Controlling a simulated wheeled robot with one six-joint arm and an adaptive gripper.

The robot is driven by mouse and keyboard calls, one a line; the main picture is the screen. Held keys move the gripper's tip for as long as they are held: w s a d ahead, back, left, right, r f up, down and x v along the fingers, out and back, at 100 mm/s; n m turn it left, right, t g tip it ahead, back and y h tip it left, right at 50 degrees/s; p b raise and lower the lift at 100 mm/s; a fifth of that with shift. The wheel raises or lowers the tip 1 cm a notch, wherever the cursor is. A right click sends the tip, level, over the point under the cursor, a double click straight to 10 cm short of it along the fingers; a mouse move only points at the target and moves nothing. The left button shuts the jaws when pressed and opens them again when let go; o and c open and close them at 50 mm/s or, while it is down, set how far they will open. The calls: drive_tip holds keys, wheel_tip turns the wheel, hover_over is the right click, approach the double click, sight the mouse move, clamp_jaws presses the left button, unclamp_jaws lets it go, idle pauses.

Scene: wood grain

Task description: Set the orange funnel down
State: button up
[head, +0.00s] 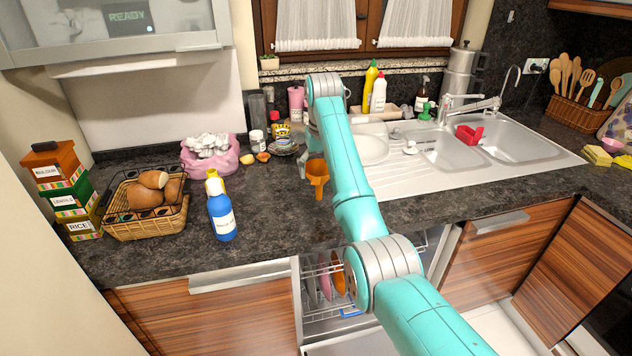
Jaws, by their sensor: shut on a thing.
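The orange funnel (317,177) shows in the head view just left of my teal arm, over the dark countertop (275,225) near the left edge of the sink's drainboard. Its wide mouth is up and its spout points down. My gripper (306,168) is shut on the funnel at its upper left side. My arm hides part of the gripper and the area behind it. I cannot tell whether the spout touches the counter.
A blue bottle (221,215) and a wicker basket (145,218) stand to the left. A pink bag (212,168) and small jars are behind. The sink (450,150) is to the right. The counter in front of the funnel is clear. An open dishwasher (322,297) is below.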

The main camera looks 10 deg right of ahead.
sight(318, 187)
drive_tip(key=shift+f, duration=2.1)
drive_tip(key=shift+f, duration=0.15)
drive_tip(key=o, duration=1.1)
